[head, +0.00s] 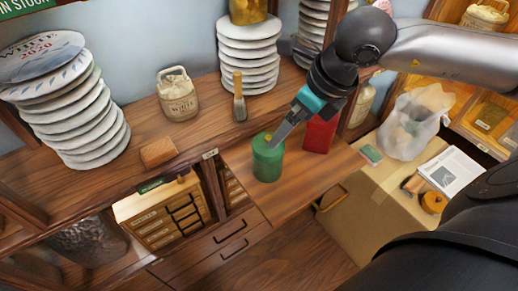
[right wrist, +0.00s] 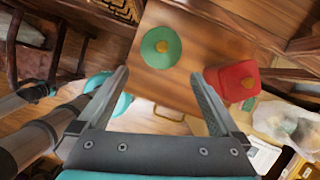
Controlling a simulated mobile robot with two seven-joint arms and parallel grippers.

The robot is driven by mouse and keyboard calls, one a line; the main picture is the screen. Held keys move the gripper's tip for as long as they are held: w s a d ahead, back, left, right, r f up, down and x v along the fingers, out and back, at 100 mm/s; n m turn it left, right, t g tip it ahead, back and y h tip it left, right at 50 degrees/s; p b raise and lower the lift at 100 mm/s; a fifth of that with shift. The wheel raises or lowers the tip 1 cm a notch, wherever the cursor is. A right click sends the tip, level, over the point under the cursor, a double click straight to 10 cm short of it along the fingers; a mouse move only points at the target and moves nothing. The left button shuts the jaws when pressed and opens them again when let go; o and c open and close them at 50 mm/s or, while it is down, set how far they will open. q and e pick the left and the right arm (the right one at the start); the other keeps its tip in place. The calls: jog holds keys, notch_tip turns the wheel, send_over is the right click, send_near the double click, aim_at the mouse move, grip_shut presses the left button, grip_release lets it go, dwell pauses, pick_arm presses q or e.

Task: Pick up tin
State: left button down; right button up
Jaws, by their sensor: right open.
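A round green tin (head: 268,164) with a yellow knob stands on the lower wooden counter; it also shows in the right wrist view (right wrist: 158,50). A red tin (head: 319,137) stands to its right, and it shows in the right wrist view (right wrist: 240,82) too. My right gripper (head: 276,143) comes down from the upper right, and its fingertips overlap the green tin's upper right edge in the head view. In the right wrist view, the gripper (right wrist: 160,73) is open and empty. The green tin lies beyond the gap between its fingertips. My left gripper is not in view.
Stacked tea cakes (head: 72,105) and a jar (head: 177,95) stand on the shelf behind, with a brush (head: 239,97) and a brown block (head: 158,152). A small drawer chest (head: 165,218) is at lower left. A cardboard box (head: 355,222) stands right of the counter.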

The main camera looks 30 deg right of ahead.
aim_at(276, 150)
jog(key=x, duration=0.5)
jog(key=shift+s+f, duration=0.1)
jog(key=shift+s, duration=0.2)
jog(key=x, duration=0.4)
jog(key=shift+x, duration=0.75)
jog(key=shift+p+x, duration=0.3)
jog(key=shift+x, duration=1.9)
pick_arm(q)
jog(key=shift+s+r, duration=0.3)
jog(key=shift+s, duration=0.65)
pick_arm(e)
jog(key=shift+w+d, duration=0.15)
jog(key=shift+w, duration=0.05)
jog(key=c, duration=1.1)
